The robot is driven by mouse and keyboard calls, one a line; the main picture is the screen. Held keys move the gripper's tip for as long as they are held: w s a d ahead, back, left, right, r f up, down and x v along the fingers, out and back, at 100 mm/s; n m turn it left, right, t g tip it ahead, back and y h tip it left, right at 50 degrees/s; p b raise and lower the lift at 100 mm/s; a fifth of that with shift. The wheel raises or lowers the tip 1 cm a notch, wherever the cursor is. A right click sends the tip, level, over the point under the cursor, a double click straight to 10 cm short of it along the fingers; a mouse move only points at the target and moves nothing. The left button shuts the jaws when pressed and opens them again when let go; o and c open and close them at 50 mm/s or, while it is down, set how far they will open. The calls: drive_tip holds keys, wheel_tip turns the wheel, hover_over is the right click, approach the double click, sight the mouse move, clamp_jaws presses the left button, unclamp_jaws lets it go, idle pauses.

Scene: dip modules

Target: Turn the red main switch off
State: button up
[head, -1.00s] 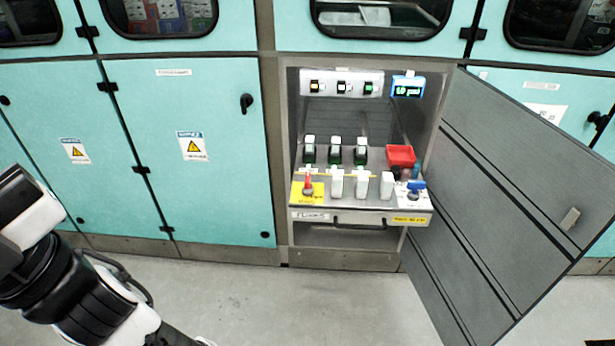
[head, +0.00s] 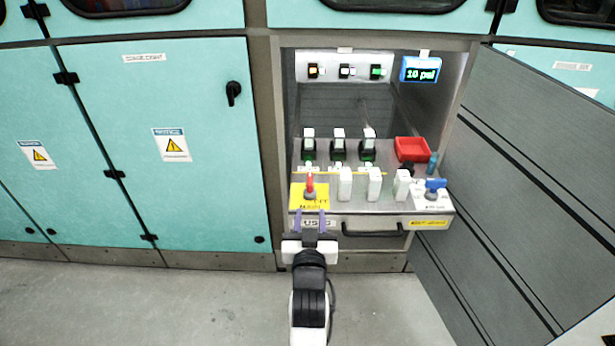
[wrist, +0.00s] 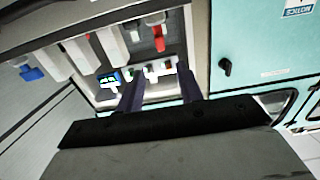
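The red main switch (head: 310,185) stands upright on a yellow plate (head: 297,196) at the front left of the open cabinet's panel. In the wrist view, which looks roughly upside down, the red switch (wrist: 158,38) shows beyond and between the fingers. My gripper (head: 309,221) is open and empty, just in front of the drawer front and below the switch. Its two dark purple fingers show apart in the wrist view (wrist: 160,90). The fingers look apart from the switch; the exact distance is unclear.
Several white modules (head: 374,184) stand right of the switch, with a blue-handled valve (head: 435,185) at the far right. A red bin (head: 411,149) is behind. The drawer handle (head: 372,232) is right of my gripper. The open grey door (head: 535,190) bounds the right side.

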sight(310, 186)
drive_tip(key=w+p, duration=0.1)
drive_tip(key=w, duration=1.2)
drive_tip(key=shift+w+r+p, duration=0.15)
drive_tip(key=shift+p, duration=0.25)
clamp_jaws()
